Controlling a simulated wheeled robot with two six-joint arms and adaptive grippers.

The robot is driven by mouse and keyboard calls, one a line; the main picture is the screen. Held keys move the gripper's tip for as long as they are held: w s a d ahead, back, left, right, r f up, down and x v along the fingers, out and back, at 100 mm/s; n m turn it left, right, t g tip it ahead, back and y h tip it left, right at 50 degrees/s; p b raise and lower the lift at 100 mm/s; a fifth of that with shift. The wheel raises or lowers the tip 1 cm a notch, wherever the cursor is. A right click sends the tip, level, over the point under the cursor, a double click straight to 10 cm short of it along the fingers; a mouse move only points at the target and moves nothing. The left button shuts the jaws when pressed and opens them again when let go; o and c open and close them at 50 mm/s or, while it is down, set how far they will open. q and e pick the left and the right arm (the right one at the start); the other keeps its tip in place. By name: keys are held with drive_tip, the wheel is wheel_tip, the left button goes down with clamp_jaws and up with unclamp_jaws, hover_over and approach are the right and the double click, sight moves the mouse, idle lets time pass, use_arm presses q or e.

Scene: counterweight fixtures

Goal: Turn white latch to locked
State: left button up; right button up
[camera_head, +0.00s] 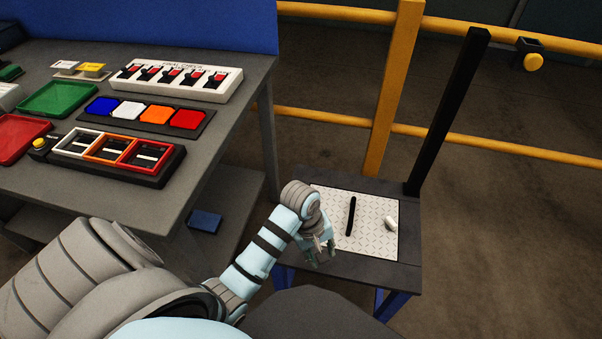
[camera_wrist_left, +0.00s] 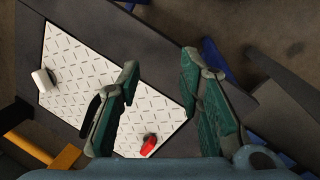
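The white latch (camera_head: 390,223) is a small knob on the right part of a pale patterned plate (camera_head: 375,245). In the left wrist view the white latch (camera_wrist_left: 42,79) is at the plate's left corner. My left gripper (camera_head: 322,250) is over the plate's near left edge in the head view, apart from the white latch. In the wrist view my left gripper (camera_wrist_left: 159,63) has its green fingers wide apart with nothing between them. I cannot tell the latch's locked or unlocked marking. My right gripper is not in view.
A black bar or slot (camera_head: 351,216) crosses the plate's middle. A red latch (camera_wrist_left: 148,145) shows on the plate in the wrist view. A black post (camera_head: 447,112) stands behind the plate. A grey table (camera_head: 228,125) with trays and switches is to the left.

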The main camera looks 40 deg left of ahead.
use_arm(q)
drive_tip(key=shift+s+a+f+m+y, duration=0.2)
drive_tip(key=shift+s+m, duration=0.25)
drive_tip(key=shift+s, duration=0.15)
drive_tip(key=shift+s+a+f+m+y, duration=0.1)
drive_tip(key=shift+s+a+m, duration=0.1)
drive_tip(key=shift+s+m, duration=0.3)
drive_tip(key=shift+s+a+f+m+y, duration=0.1)
drive_tip(key=shift+s+a+f+m, duration=0.2)
drive_tip(key=shift+s, duration=0.4)
drive_tip(key=shift+r, duration=0.1)
